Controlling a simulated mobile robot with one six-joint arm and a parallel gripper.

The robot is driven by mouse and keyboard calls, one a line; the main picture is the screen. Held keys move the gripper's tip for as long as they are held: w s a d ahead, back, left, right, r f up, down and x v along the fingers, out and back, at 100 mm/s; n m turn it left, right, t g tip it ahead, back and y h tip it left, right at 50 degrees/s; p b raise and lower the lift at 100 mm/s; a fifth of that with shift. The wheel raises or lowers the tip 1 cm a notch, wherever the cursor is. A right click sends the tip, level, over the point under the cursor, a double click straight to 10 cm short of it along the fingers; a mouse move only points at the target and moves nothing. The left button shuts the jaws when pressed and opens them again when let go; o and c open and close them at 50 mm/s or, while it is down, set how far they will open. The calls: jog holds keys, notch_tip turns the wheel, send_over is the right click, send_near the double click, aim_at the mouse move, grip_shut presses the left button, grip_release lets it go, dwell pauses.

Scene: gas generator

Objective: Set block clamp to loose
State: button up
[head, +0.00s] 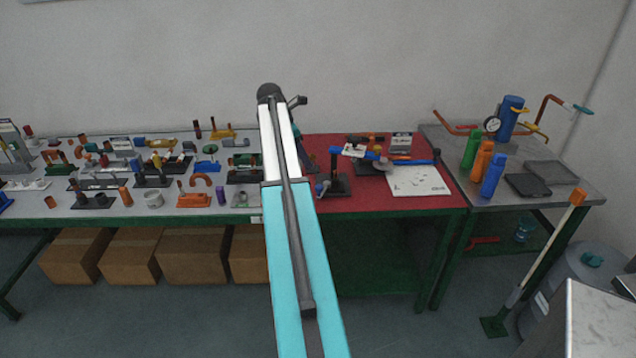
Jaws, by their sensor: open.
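I cannot tell for certain which item is the block clamp. A dark upright fixture on a black base (336,186) stands near the front left of the red table (400,203), just right of my arm. My raised arm (300,265) runs up the middle of the view and hides part of both tables. My gripper cannot be made out; it seems hidden behind the arm.
A long grey table (130,213) at left holds several small fixtures, with cardboard boxes (195,255) beneath. A blue tool (420,161) and white sheet (418,181) lie on the red table. The metal table (520,190) at right holds coloured cylinders. Floor ahead is open.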

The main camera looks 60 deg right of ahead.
aim_at(319, 186)
jog(key=shift+f, duration=0.15)
jog(key=shift+p+x, duration=1.8)
jog(key=shift+x, duration=5)
